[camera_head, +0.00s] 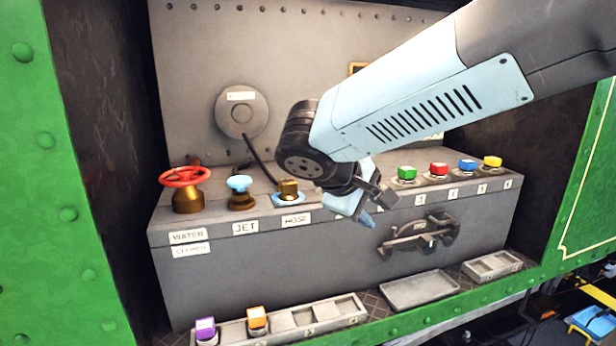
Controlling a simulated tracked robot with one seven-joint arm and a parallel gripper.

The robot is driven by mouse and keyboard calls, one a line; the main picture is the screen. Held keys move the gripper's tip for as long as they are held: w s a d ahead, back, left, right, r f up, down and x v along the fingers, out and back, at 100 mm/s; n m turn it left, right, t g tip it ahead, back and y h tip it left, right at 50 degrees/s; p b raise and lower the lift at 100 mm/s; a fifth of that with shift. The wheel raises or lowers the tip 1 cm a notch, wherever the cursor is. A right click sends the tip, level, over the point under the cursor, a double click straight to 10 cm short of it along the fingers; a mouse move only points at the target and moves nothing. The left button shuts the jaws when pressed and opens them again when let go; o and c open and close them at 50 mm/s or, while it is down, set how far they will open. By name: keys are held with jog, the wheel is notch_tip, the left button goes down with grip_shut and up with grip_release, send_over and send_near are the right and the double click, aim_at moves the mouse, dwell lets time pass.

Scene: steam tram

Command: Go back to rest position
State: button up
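My arm reaches in from the upper right, and my gripper (368,205) hangs in front of the grey console (280,255), pointing down. It is above and left of the dark drawer-type handle (418,235). Its fingers are small and seen from the side, so I cannot tell if they are open or shut. No held object is visible. The brass hose fitting (288,190) stands on a light-blue ring left of my gripper, apart from it. My forearm hides part of the back panel.
A red valve wheel (185,177) and light-blue knob (239,184) stand left. Green (407,172), red (439,168), blue (467,166) and yellow (492,162) pieces line the right. Below are a slotted rack (300,319) with purple and orange pieces and an empty tray (418,290). Green walls flank the opening.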

jog(key=s+d+m+y, duration=0.6)
jog(key=s+d+m, duration=0.3)
jog(key=d, duration=0.3)
jog(key=shift+s+d+y, duration=0.2)
jog(key=shift+s+y, duration=0.1)
jog(key=shift+s, duration=0.2)
